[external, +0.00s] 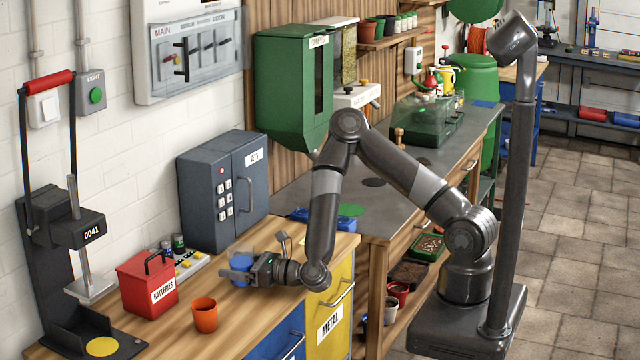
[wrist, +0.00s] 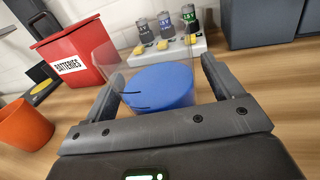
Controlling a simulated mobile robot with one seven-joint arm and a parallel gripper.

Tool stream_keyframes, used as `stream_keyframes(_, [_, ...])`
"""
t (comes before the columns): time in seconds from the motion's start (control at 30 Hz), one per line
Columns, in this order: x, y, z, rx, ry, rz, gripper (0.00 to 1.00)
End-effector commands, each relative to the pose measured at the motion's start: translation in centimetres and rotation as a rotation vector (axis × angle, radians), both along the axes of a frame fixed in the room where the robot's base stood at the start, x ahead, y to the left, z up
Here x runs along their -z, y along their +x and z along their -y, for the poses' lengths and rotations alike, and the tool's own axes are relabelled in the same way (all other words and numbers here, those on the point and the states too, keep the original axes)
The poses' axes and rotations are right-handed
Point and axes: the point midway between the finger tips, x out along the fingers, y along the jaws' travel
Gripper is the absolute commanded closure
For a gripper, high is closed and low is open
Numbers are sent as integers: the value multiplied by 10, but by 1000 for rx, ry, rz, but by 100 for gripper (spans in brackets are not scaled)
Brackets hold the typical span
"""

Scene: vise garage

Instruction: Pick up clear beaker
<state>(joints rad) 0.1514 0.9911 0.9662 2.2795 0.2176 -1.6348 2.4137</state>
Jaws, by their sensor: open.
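The clear beaker (wrist: 118,58) shows in the wrist view as a faint transparent outline around and above a blue round body (wrist: 158,88). I cannot tell whether the blue is its contents or a separate piece. In the external view the same blue body (external: 241,264) stands on the wooden bench at the tip of my gripper (external: 252,272). In the wrist view my gripper (wrist: 162,82) is open, with one finger on each side of the blue body. Whether either finger touches it is unclear. The bar of my gripper hides the lower front of the beaker.
An orange cup (external: 205,314) and a red BATTERIES box (external: 148,284) stand to the left. Behind are a strip with several small batteries (wrist: 165,47) and a grey KEYS safe (external: 222,190). A black press-like stand (external: 62,262) is far left. Bare bench lies near the front edge.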

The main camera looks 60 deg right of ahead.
Motion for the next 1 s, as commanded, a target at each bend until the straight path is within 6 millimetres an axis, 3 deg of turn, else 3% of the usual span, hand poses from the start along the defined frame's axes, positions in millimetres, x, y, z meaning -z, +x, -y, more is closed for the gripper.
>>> stream_keyframes(0.27, [0, 4, -1, -1, 0, -1, 15])
stream_keyframes(0.9, [0, 4, -1, 0, 0, -1, 68])
stream_keyframes(1.0, [0, 4, -1, 0, 0, 0, 69])
